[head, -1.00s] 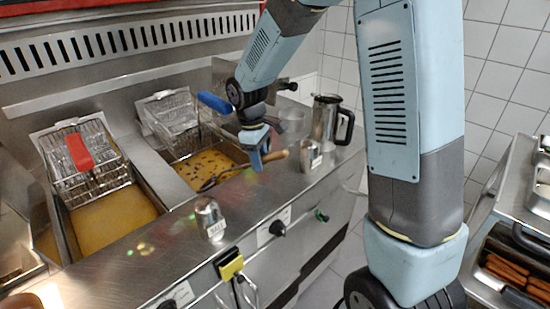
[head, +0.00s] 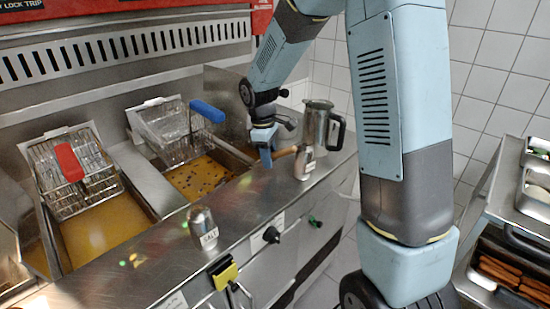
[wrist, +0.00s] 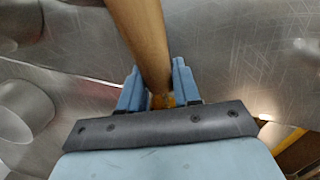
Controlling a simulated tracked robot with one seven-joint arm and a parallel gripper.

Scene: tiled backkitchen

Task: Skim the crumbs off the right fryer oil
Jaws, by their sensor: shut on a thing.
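The right fryer vat holds amber oil (head: 205,178) with many dark crumbs floating on it. Its wire basket (head: 170,132) with a blue handle hangs above the back of the vat. My gripper (head: 265,158) is beside the vat's right front edge, above the steel counter. It is shut on the wooden handle (head: 285,152) of a tool, which also shows between the fingers (wrist: 158,88) in the wrist view, as a brown handle (wrist: 140,40). The tool's head cannot be made out clearly in either view now.
The left vat (head: 105,230) has clear oil and a red-handled basket (head: 75,170). A salt shaker (head: 203,228) stands on the front counter. A metal cup (head: 303,163) and a steel jug (head: 318,125) stand close right of my gripper. A yellow clip (head: 225,274) hangs at the front edge.

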